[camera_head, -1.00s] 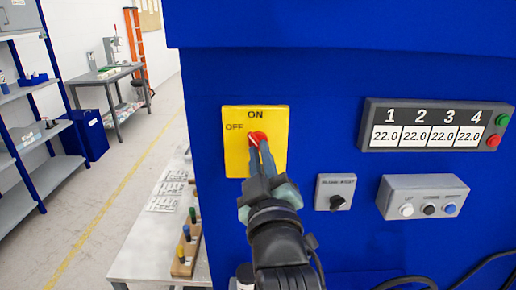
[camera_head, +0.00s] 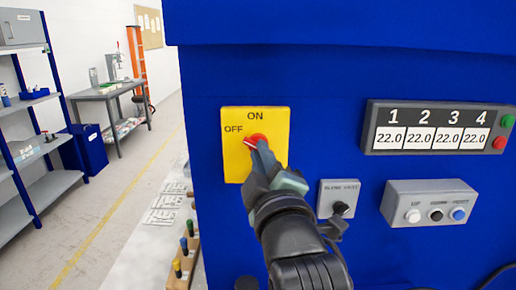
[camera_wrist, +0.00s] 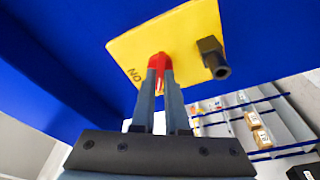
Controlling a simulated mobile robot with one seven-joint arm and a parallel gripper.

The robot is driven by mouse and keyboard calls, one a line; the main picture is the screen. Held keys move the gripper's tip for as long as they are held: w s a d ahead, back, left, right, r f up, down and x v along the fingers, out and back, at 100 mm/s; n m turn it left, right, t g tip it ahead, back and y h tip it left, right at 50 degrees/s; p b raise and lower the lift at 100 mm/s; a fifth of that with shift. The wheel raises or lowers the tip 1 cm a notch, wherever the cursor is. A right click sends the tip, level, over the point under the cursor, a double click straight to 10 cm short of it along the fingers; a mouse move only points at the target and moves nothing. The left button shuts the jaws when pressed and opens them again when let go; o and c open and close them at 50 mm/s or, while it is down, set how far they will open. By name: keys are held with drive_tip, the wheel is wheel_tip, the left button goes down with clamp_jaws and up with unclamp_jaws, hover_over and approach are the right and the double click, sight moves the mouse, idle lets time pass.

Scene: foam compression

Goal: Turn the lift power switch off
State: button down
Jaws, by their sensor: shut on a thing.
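The lift power switch is a red rotary knob (camera_head: 257,139) on a yellow plate (camera_head: 235,165) marked ON at the top and OFF at the upper left. The plate is on a blue cabinet front. The knob's grip points to the left, roughly toward OFF; my fingers partly hide it. My gripper (camera_head: 263,152) is shut on the knob, coming from below right. In the wrist view, the red knob (camera_wrist: 159,62) sits between the two fingertips of my gripper (camera_wrist: 160,76), and the yellow plate (camera_wrist: 135,50) is tilted.
A small grey box with a black knob (camera_head: 340,208) is close beside my wrist at the right. A grey button box (camera_head: 430,190) and a display panel (camera_head: 440,125) are farther right. A bench with a wooden peg rack (camera_head: 187,262) is lower left.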

drive_tip(key=shift+n+g+b, duration=0.3)
drive_tip(key=shift+n+b, duration=0.45)
drive_tip(key=shift+n, duration=0.45)
drive_tip(key=n+b, duration=0.1)
drive_tip(key=n, duration=0.2)
drive_tip(key=shift+r+n+g, duration=0.15)
drive_tip(key=shift+n+g, duration=0.25)
drive_tip(key=shift+c, duration=0.8)
unclamp_jaws()
drive_tip(key=s+b, duration=0.1)
drive_tip(key=s, duration=0.6)
drive_tip(key=shift+b, duration=0.3)
